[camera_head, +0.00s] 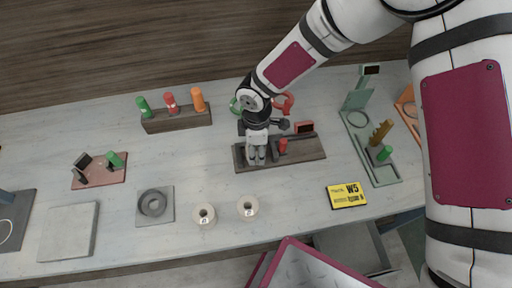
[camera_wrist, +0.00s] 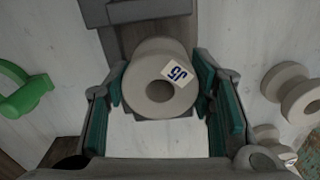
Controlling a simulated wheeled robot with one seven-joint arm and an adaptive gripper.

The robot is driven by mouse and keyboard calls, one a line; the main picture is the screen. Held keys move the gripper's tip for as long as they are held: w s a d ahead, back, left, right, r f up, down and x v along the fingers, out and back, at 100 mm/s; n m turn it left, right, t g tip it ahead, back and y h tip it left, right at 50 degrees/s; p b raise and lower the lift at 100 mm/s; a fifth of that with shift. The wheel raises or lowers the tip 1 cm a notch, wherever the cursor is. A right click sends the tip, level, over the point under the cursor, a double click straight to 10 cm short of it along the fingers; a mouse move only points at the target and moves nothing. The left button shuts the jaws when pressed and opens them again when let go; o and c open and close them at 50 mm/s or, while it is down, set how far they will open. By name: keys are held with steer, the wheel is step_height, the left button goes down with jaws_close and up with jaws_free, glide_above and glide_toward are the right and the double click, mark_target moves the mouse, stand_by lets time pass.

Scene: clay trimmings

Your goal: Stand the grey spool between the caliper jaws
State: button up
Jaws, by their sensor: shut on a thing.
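The grey spool (camera_wrist: 158,80), with a central hole and a blue-marked label, sits between the teal pads of my gripper (camera_wrist: 160,88) in the wrist view. My gripper (camera_head: 257,156) is shut on it, above the left part of the dark caliper base (camera_head: 308,150) in the head view. A grey part of the caliper (camera_wrist: 122,35) shows beyond the spool in the wrist view. The caliper carries a red knob (camera_head: 283,146) and a small dark display (camera_head: 304,128). My gripper hides the spool in the head view. I cannot tell whether it touches the base.
Two pale labelled spools (camera_head: 203,215) (camera_head: 248,207) stand in front. A yellow W5 card (camera_head: 346,195) lies to the right. A wooden rack (camera_head: 177,118) with coloured pegs stands behind left, and a green fixture (camera_head: 384,171) at right.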

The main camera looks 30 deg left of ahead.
steer(key=o, duration=1.3)
steer(key=shift+f, duration=0.15)
steer(key=shift+o, duration=0.2)
step_height(320, 180, up, 12)
steer(key=b, duration=0.1)
steer(key=shift+r+b, duration=0.2)
steer(key=shift+b, duration=0.15)
